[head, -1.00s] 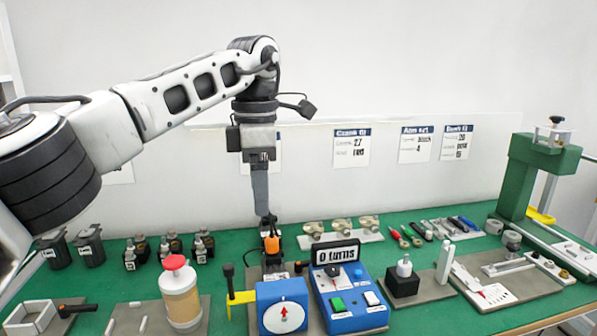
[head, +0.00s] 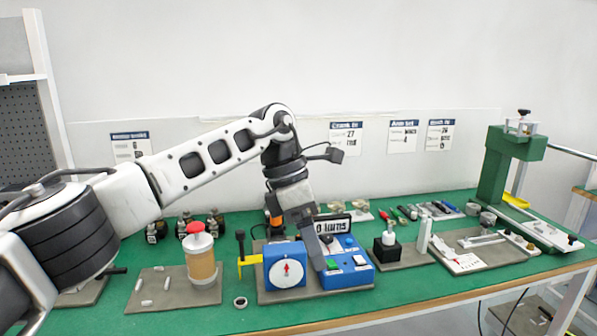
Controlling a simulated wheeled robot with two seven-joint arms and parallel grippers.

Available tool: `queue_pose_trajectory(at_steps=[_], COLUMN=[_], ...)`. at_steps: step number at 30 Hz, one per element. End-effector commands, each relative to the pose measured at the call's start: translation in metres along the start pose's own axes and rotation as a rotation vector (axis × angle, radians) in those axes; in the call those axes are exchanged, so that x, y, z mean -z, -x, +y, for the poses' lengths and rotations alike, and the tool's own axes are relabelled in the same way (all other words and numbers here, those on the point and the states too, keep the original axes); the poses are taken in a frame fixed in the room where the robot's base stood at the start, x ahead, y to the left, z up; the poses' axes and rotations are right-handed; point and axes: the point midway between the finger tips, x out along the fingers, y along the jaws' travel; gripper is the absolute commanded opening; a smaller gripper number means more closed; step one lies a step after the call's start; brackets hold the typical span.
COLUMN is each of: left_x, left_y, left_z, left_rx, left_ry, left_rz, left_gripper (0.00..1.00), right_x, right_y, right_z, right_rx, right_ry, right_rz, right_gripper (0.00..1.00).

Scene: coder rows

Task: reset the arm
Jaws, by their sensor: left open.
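My left arm comes in from the left and bends down over the middle of the bench. My left gripper (head: 317,262) points down, seen nearly edge-on, in front of the blue counter box (head: 345,277). It is open, and nothing shows between its fingers. The fingers partly cover the counter box and its "0 turns" display. I cannot tell whether they touch it. Beside it on the left stands the blue dial box (head: 286,266) with a red arrow pointing up. My right gripper is not in view.
The green bench (head: 225,318) is crowded. The front strip is mostly clear.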

Motion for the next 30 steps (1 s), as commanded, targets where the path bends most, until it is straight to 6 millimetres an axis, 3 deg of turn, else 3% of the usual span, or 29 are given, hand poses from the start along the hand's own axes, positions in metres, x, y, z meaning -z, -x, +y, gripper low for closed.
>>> queue_pose_trajectory(at_steps=[1,5,9,12,16,20,22,26,28,29,30], left_x=[-0.007,-0.037,-0.079,-0.1,-0.1,-0.067,-0.037,0.038,0.085,0.105,0.131], left_y=[-0.02,-0.067,-0.105,-0.108,-0.095,-0.09,-0.095,-0.125,-0.15,-0.161,-0.177], left_z=[-0.007,-0.035,-0.082,-0.106,-0.109,-0.087,-0.072,-0.051,-0.049,-0.051,-0.056], left_rx=[0.049,0.199,0.458,0.663,0.917,1.146,1.257,1.429,1.499,-1.481,-1.391], left_ry=[-0.002,0.022,0.151,0.33,0.648,1.042,1.279,1.757,2.032,-2.09,-2.068], left_rz=[-0.055,-0.26,-0.606,-0.874,-1.186,-1.446,-1.561,-1.72,-1.775,1.742,1.622], left_gripper=[0.75,0.75,0.75,0.75,0.75,0.75,0.75,0.75,0.75,0.75,0.75], right_x=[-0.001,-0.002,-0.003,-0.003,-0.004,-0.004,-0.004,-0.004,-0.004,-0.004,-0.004], right_y=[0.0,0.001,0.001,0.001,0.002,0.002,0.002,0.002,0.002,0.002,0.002], right_z=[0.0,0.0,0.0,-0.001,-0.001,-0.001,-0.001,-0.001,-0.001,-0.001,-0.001], right_rx=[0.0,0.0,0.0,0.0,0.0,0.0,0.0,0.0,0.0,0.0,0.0], right_ry=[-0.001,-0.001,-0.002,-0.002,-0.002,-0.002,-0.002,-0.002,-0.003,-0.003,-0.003], right_rz=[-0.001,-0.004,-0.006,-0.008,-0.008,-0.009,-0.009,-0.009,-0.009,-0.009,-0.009], right_gripper=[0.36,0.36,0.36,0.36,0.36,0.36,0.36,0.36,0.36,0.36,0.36])
